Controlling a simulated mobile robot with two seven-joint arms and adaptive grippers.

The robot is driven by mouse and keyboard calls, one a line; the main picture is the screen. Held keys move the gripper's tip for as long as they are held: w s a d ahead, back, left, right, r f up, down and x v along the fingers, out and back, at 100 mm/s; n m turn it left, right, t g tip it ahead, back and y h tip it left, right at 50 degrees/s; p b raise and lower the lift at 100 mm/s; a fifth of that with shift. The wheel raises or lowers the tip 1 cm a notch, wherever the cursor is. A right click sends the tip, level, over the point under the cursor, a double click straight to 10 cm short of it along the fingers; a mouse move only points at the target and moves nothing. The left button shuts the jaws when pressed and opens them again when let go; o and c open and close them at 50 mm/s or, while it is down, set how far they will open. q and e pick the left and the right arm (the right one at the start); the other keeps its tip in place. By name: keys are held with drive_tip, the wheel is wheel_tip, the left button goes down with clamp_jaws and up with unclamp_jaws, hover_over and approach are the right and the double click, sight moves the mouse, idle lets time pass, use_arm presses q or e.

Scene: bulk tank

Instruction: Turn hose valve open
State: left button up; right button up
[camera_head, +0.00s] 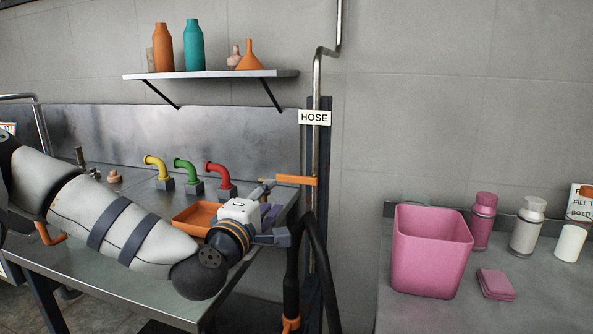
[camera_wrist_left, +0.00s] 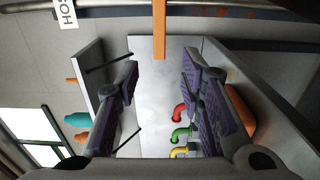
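The hose valve has an orange lever (camera_head: 296,180) that lies level, sticking out to the left from a vertical metal pipe (camera_head: 316,140) under the HOSE sign (camera_head: 314,117). In the left wrist view the orange lever (camera_wrist_left: 159,30) comes down from the top edge, in line with the gap between my fingers. My left gripper (camera_head: 270,212) is just left of and below the lever in the head view. In the left wrist view my left gripper (camera_wrist_left: 160,68) is open, its purple-padded fingers apart with nothing between them. Whether a finger touches the lever I cannot tell. My right gripper is not in view.
A black hose (camera_head: 322,270) hangs below the valve. An orange tray (camera_head: 192,219) and yellow, green and red spouts (camera_head: 217,178) are on the steel counter near my left arm. A shelf (camera_head: 210,74) with bottles is above. A pink bin (camera_head: 430,252) stands on the right counter.

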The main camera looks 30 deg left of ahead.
sight(287, 179)
use_arm(q)
drive_tip(key=x, duration=0.5)
drive_tip(key=b+x, duration=0.1)
drive_tip(key=x, duration=0.5)
drive_tip(key=shift+d+f+b, duration=0.1)
drive_tip(key=shift+f+b, duration=0.1)
drive_tip(key=shift+b, duration=0.1)
drive_tip(key=shift+w+r, duration=0.35)
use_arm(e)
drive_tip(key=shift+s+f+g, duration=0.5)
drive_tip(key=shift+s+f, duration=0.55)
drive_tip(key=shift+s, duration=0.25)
use_arm(q)
clamp_jaws()
